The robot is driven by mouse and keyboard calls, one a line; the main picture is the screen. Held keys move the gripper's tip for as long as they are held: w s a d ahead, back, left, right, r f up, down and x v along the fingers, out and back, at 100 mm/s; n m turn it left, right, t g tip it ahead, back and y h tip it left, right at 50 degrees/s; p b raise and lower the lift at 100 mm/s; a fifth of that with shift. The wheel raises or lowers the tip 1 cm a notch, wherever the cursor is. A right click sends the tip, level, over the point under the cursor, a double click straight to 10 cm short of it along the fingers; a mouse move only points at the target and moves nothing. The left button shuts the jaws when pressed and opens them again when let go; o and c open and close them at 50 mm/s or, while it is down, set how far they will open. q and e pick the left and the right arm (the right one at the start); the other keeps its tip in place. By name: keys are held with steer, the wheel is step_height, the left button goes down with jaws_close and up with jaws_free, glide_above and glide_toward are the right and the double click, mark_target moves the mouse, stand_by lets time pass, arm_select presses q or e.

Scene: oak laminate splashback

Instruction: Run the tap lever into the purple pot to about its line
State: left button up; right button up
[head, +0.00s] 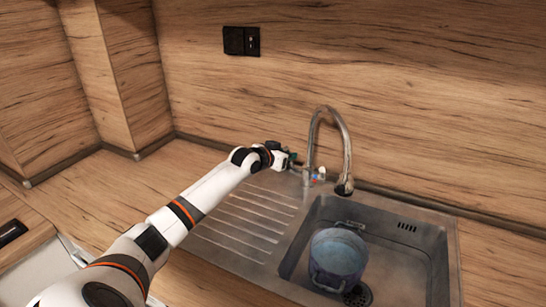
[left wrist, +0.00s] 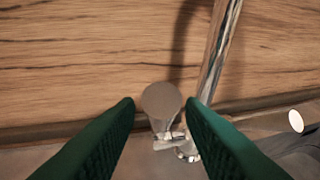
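The pot (head: 337,262), blue-purple with side handles, stands upright in the sink basin below the tap spout. Its fill line cannot be made out, and I cannot tell how much water it holds. The tap (head: 347,150) is a tall curved metal one; no stream shows from its spout. My left gripper (head: 291,160) is just left of the tap's base. In the left wrist view its two green fingers (left wrist: 160,106) are apart, with the round-ended tap lever (left wrist: 162,100) between their tips and small gaps at both sides. My right gripper is out of view.
The steel sink (head: 432,242) has a ribbed drainer (head: 245,220) on its left, under my left arm. A wooden splashback (head: 420,100) with a black socket (head: 241,41) rises close behind the tap. The wooden counter left of the drainer is clear.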

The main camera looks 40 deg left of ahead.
arm_select(q)
steer(key=b+v, duration=0.1)
steer(key=v, duration=0.9)
steer(key=shift+s+r, duration=0.1)
stand_by(0.6)
